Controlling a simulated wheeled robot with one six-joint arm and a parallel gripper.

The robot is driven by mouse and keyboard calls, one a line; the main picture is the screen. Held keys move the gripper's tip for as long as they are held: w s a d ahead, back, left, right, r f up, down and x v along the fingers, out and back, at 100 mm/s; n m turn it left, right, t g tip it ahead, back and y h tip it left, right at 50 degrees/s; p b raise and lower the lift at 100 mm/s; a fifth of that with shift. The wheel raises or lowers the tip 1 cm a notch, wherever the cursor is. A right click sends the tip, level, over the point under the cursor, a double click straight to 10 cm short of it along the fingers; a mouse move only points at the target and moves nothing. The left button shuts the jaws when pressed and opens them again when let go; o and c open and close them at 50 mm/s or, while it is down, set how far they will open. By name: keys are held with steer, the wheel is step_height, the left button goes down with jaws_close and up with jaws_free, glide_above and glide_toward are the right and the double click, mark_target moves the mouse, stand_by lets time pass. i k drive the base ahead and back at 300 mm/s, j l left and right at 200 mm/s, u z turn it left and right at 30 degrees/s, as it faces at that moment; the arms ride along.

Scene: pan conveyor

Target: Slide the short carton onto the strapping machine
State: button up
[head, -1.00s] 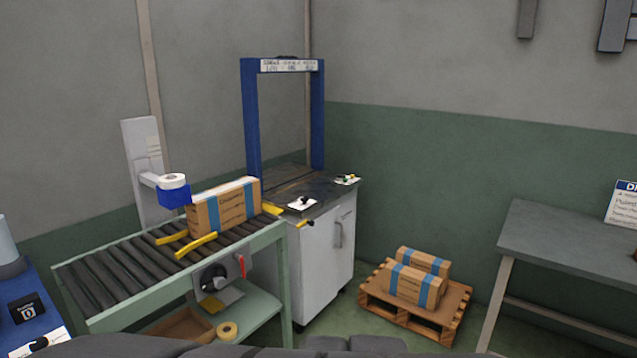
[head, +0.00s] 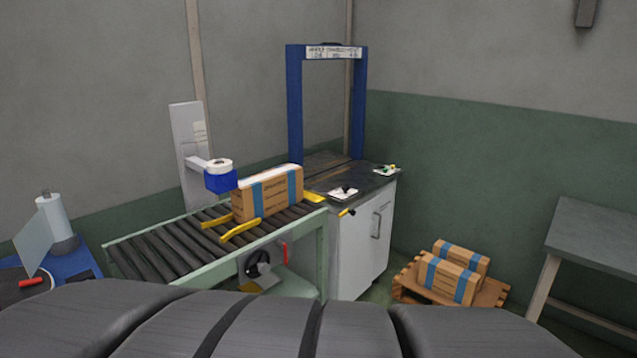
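The carton (head: 268,195), brown with blue bands and a pale top, stands upright on the roller conveyor (head: 165,249) at its right end, close to the machine. Yellow guides (head: 238,229) lie at its near left side. The strapping machine (head: 356,215) has a white cabinet, a dark top (head: 350,179) and a tall blue arch (head: 295,110). The carton is on the rollers, left of the machine top. My gripper is not in view; a dark grey part of my own body fills the bottom of the picture.
Two similar cartons (head: 447,278) lie on a wooden pallet (head: 408,288) at right. A grey table (head: 600,238) stands at far right. A blue tape dispenser (head: 220,181) juts over the conveyor. A blue surface (head: 75,264) with a white roll is at left. The machine top is mostly clear.

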mark_target(263, 195)
steer(key=i+j+u, duration=0.15)
steer(key=i, duration=0.25)
steer(key=i+j+u, duration=0.15)
steer(key=i+j, duration=0.2)
steer(key=i+j+u, duration=0.2)
steer(key=i, duration=0.3)
